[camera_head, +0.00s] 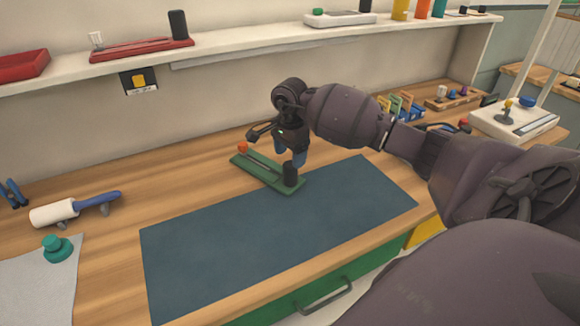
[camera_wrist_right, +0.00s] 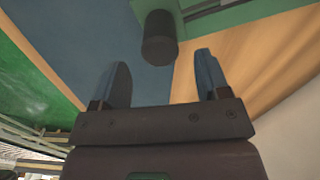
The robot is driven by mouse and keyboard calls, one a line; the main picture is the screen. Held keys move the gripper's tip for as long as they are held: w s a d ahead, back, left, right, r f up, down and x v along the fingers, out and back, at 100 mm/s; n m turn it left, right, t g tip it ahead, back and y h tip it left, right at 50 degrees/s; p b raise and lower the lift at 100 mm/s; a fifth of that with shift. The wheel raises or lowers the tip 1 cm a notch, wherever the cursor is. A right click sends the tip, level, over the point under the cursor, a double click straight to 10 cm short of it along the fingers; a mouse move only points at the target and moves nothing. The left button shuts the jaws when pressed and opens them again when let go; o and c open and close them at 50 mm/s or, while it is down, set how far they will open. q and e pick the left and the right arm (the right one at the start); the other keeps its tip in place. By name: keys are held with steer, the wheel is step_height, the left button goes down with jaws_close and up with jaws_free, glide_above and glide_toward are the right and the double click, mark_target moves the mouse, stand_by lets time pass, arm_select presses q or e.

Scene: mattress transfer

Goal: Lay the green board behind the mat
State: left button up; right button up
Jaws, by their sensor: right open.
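The green board (camera_head: 247,168) lies flat at the back edge of the blue mat (camera_head: 270,232), its right end over the mat and its left end on the wood. It carries an orange knob at its left end and a black cylinder (camera_head: 290,175) at its right end. In the right wrist view the open fingers (camera_wrist_right: 160,85) point toward the black cylinder (camera_wrist_right: 158,40), with the board (camera_wrist_right: 188,10) at the top. My left gripper is out of view.
A paint roller (camera_head: 75,208) and a grey cloth (camera_head: 40,285) with a teal knob lie at the left. A shelf (camera_head: 240,58) runs along the wall above. A white device (camera_head: 513,120) stands at the right. Bare wood lies behind the mat.

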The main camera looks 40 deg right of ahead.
steer(key=shift+r, duration=2.8)
steer(key=shift+s, duration=0.1)
